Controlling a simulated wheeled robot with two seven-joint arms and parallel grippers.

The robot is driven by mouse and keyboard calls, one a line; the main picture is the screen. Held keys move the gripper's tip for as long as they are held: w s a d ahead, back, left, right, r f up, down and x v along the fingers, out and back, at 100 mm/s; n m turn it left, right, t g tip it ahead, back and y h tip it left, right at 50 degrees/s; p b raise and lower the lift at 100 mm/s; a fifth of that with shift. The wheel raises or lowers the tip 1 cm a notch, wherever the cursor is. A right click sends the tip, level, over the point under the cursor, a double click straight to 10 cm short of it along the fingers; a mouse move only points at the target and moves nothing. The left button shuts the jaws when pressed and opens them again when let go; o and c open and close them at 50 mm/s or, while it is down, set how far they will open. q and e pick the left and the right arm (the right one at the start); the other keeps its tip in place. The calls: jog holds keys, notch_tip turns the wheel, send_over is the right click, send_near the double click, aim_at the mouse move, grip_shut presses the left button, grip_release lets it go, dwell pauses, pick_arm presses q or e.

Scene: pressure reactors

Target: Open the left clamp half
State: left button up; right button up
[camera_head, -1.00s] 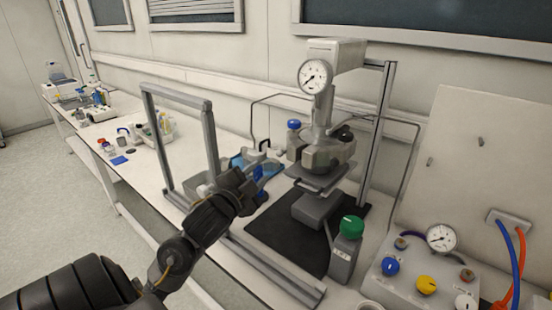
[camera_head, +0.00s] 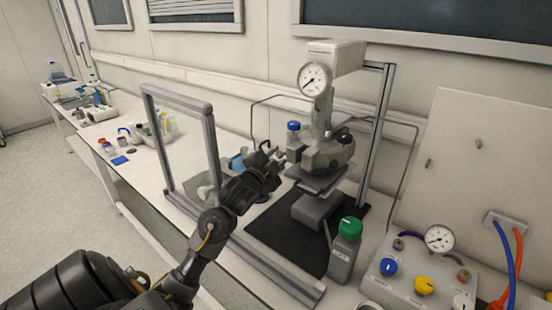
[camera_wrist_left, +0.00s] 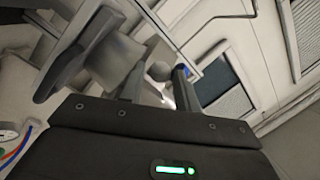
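The reactor (camera_head: 322,120) stands under a pressure gauge, with a grey metal clamp ring (camera_head: 328,156) around its lower body. The left clamp half is on the ring's left side, small and partly crowded by the gripper in the head view; I cannot tell whether it has swung out. My left gripper (camera_head: 272,161) is just left of the ring, pointing at it, with a small gap seeming to remain. In the left wrist view its fingers (camera_wrist_left: 128,75) are apart, with a rounded grey knob (camera_wrist_left: 159,71) showing between or beyond them. My right gripper is not in view.
A green-capped bottle (camera_head: 344,250) stands at the front of the black mat (camera_head: 275,222). A control box with knobs (camera_head: 415,275) is at the right.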

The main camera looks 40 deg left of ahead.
pick_arm(q)
grip_shut()
jog(key=a, duration=0.1)
jog(key=a+p, duration=0.1)
jog(key=a, duration=0.1)
jog(key=shift+w+a, duration=0.1)
jog(key=shift+w, duration=0.3)
grip_release()
jog(key=shift+s, duration=0.1)
jog(key=b+v, duration=0.1)
jog(key=v, duration=1)
jog(key=shift+b, duration=0.35)
